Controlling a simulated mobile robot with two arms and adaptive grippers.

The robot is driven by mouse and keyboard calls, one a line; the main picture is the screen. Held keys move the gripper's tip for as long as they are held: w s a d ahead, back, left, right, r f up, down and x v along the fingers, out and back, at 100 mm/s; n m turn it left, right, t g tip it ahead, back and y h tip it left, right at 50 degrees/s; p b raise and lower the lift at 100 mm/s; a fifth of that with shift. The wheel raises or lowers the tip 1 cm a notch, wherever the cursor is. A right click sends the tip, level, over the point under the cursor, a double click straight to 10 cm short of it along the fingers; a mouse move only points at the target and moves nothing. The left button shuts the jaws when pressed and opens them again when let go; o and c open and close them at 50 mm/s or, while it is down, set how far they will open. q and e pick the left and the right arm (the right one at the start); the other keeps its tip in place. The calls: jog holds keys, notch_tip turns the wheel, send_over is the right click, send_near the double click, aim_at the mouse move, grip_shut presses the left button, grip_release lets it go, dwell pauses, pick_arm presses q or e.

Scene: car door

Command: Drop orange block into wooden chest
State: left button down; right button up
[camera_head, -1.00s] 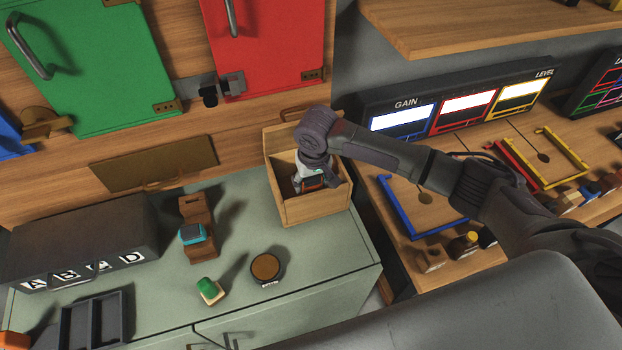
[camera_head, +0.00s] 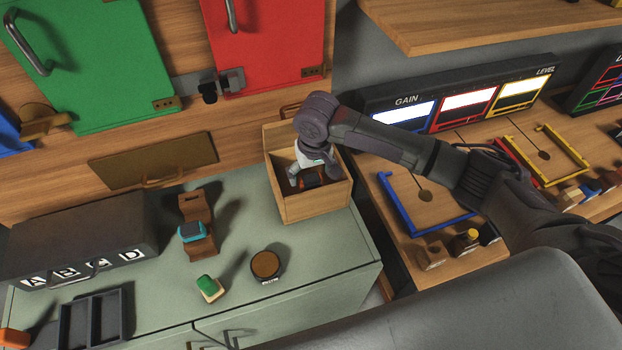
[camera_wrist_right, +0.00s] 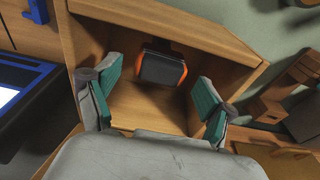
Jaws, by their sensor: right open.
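The wooden chest (camera_head: 316,207) is an open-topped box at the back right of the green-grey cabinet top. The orange block (camera_wrist_right: 162,68), dark on its face with orange sides, is inside the chest close to one wall. In the head view the block (camera_head: 309,182) is partly hidden by my right gripper. My right gripper (camera_wrist_right: 160,100) is open, with a finger on each side and the block beyond the fingertips, apart from them. In the head view this gripper (camera_head: 311,176) reaches down into the chest opening. My left gripper is not in view.
A wooden stand with a teal item (camera_head: 192,232), a green block (camera_head: 209,287) and a round brown-topped piece (camera_head: 266,265) stand left of the chest. A dark lettered box (camera_head: 85,245) and dark tray (camera_head: 92,320) are further left. A workbench with frames (camera_head: 425,200) is at right.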

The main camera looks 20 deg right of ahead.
notch_tip(320, 180, up, 10)
jog(key=s, duration=0.1)
jog(key=shift+s+b, duration=0.2)
jog(key=shift+b, duration=0.25)
